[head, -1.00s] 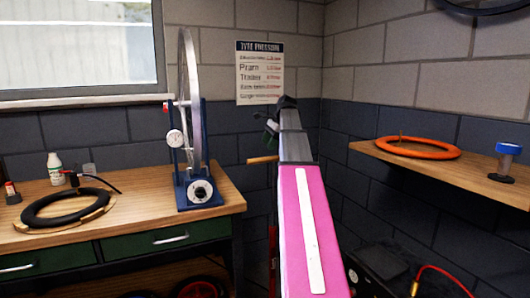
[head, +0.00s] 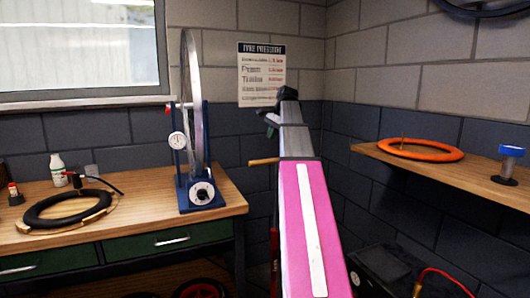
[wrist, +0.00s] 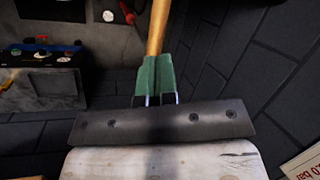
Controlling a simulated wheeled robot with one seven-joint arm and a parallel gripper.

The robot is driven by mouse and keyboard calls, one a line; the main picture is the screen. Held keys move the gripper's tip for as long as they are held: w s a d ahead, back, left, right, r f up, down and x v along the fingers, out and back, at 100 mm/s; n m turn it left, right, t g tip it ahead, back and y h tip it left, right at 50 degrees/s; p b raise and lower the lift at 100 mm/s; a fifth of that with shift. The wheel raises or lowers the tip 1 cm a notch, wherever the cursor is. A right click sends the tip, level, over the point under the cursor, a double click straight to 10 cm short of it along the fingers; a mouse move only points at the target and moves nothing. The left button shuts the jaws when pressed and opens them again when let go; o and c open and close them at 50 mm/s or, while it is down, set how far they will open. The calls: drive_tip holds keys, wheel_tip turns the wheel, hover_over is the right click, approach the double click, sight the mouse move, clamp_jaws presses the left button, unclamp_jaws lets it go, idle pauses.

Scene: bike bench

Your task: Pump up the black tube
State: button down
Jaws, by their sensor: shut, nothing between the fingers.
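The black tube (head: 68,209) lies flat on the left workbench, over a light wooden ring. A black fitting with a thin dark hose (head: 97,176) is at its back edge; I cannot tell how it is joined. A wooden handle (head: 263,162) shows left of my arm, above a red upright pump part (head: 275,250); the rest is hidden behind my arm. My gripper (head: 271,122) is at the far end of my pink arm, partly hidden. In the wrist view its green fingers (wrist: 155,75) are shut and empty, with the wooden handle (wrist: 158,25) just past the fingertips.
A truing stand (head: 200,192) with a wheel and a white bottle (head: 57,168) stand on the bench. An orange tube (head: 420,148) and a blue-capped jar (head: 508,160) are on the right shelf. A dark box (head: 385,270) with a red hose is below it.

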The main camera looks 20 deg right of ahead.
sight(263, 161)
drive_tip(key=s+a+r+n+t+h, duration=0.2)
drive_tip(key=a+r+n+h, duration=0.15)
drive_tip(key=n, duration=0.95)
drive_tip(key=x, duration=0.8)
drive_tip(key=s+x, duration=0.1)
drive_tip(key=x, duration=0.4)
drive_tip(key=shift+f, duration=0.15)
drive_tip(key=shift+f, duration=0.15)
wheel_tip(263, 161, down, 31)
drive_tip(key=shift+r, duration=0.25)
drive_tip(key=shift+a, duration=0.1)
